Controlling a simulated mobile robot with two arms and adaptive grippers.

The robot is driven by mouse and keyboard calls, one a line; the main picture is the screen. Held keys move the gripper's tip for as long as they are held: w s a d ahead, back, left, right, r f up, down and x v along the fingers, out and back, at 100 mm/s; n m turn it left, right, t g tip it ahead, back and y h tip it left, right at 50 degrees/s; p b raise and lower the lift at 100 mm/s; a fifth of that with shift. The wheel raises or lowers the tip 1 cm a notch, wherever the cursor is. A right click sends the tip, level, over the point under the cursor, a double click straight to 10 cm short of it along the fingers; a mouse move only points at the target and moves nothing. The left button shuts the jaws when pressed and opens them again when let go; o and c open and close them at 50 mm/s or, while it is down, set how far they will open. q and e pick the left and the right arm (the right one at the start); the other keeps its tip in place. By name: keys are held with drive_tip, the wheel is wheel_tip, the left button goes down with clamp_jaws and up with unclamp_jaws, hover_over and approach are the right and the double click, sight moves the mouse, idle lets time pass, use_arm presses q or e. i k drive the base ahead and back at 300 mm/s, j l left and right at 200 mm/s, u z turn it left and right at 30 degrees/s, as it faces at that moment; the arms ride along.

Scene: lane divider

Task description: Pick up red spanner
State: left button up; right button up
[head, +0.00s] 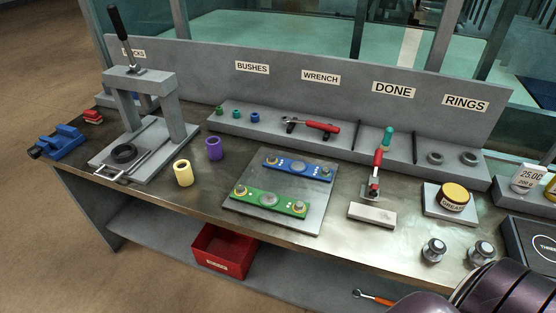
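A red-handled tool (321,126) with a dark head lies on the raised grey ledge at the back of the bench, below the WRENCH label (320,77). Dark supports show beneath it. A second tool with an orange-red handle (376,298) and a ring-like end lies lower down, in front of the bench top, partly hidden by my dark arm at bottom right. I cannot tell for sure which of the two is the red spanner. Neither of my grippers is in view.
A grey press (141,110) and blue vice (59,146) stand left. Yellow (183,174) and purple (213,149) bushes, a plate with green (269,202) and blue (298,166) bars, a red clamp (376,172) and grease tin (454,198) occupy the bench. A red bin (222,252) sits below.

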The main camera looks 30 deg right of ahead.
sight(329, 129)
drive_tip(key=j+z, duration=0.1)
drive_tip(key=z, duration=0.35)
drive_tip(key=j+z, duration=0.1)
drive_tip(key=z, duration=0.4)
drive_tip(key=j+z, duration=0.1)
drive_tip(key=z, duration=0.35)
drive_tip(key=j+z, duration=0.1)
drive_tip(key=z, duration=0.4)
